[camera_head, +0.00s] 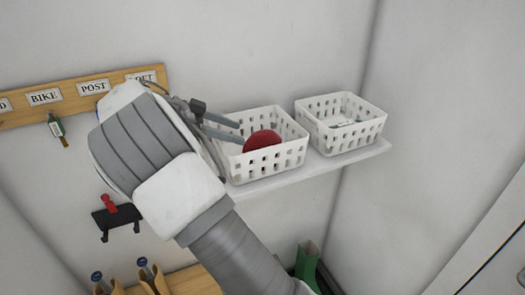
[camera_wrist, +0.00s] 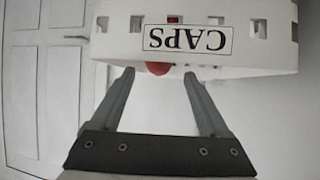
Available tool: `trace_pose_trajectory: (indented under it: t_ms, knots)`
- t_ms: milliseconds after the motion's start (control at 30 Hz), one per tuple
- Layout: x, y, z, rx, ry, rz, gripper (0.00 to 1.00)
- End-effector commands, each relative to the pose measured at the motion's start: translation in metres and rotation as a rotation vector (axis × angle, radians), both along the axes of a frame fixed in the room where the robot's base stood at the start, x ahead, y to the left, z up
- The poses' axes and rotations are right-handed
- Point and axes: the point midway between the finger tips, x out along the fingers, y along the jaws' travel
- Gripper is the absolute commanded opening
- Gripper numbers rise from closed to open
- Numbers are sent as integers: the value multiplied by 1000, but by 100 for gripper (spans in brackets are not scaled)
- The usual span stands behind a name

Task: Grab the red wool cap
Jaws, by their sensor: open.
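The red wool cap (camera_head: 262,140) sits in the left white basket (camera_head: 285,160), its rounded top showing above the rim. In the wrist view a red bit of the cap (camera_wrist: 158,69) shows past the basket's edge, between my fingertips in the picture; most of it is hidden by the basket wall. My gripper (camera_head: 241,131) is open, its two fingers reaching over the basket's left side toward the cap. In the wrist view my gripper (camera_wrist: 159,73) has its fingers spread wide with nothing held. The basket's CAPS label (camera_wrist: 188,39) appears upside down there.
A second white basket (camera_head: 341,136) stands just right on the same white shelf (camera_head: 310,169). A wooden labelled key rack (camera_head: 70,98) is on the wall at left. A black holder with a red item (camera_head: 112,212) hangs below. A green boot (camera_head: 307,260) stands below the shelf.

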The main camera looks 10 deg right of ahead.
Motion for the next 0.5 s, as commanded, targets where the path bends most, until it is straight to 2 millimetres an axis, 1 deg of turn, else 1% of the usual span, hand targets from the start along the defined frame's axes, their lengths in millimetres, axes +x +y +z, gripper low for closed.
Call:
trace_pose_trajectory:
  t_ms: [33,100,200,367,500]
  knots:
    - [-1,-10,-4,-1,3,-4,79]
    - [-1,-19,-9,-1,2,-4,79]
    - [0,-28,-14,-1,2,-1,79]
    - [0,-37,-18,0,1,-2,79]
    - [0,-56,-23,0,3,-3,79]
